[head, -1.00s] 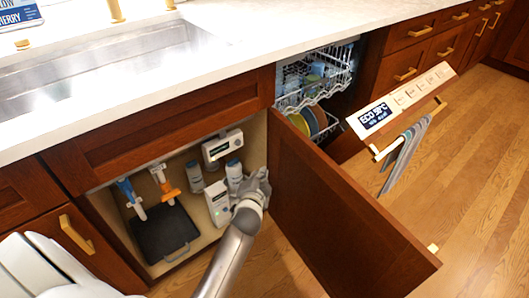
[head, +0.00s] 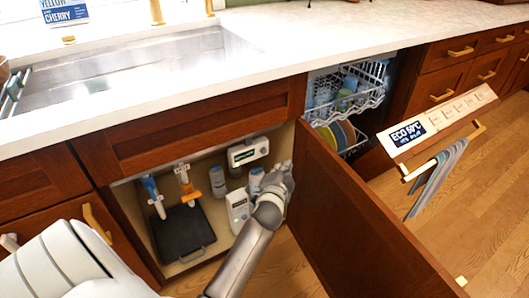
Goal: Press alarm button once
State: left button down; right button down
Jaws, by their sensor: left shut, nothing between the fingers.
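Under the sink, the open cabinet holds two white devices. One white box (head: 238,208) stands upright near the front right and has small markings on its face. The other white unit (head: 248,152) has a dark display and sits higher at the back. I cannot tell for certain which one carries the alarm button. My left gripper (head: 279,178) is shut and empty, to the right of the front box and close to the open door. It partly hides a grey-white bottle (head: 256,178). My right gripper is not in view.
The open cabinet door (head: 350,215) stands just right of my arm. A dark tray (head: 183,233), blue and orange spray bottles and a grey bottle (head: 218,182) fill the cabinet's left and middle. The dishwasher door (head: 440,120) hangs open further right.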

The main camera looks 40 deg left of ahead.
aim_at(264, 151)
pick_arm(q)
jog(key=shift+w+a, duration=0.4)
jog(key=shift+a, duration=0.5)
jog(key=shift+w+a, duration=0.35)
jog(key=shift+a, duration=0.55)
jog(key=shift+w+a, duration=0.4)
jog(key=shift+a, duration=0.5)
jog(key=shift+w+a+p, duration=0.15)
jog(key=shift+a+p, duration=0.2)
jog(key=shift+a, duration=0.05)
jog(key=shift+w+a, duration=0.15)
jog(key=shift+a, duration=0.3)
jog(key=shift+d, duration=0.1)
jog(key=shift+s+d+p, duration=0.3)
jog(key=shift+s+d, duration=0.05)
jog(key=shift+d, duration=0.35)
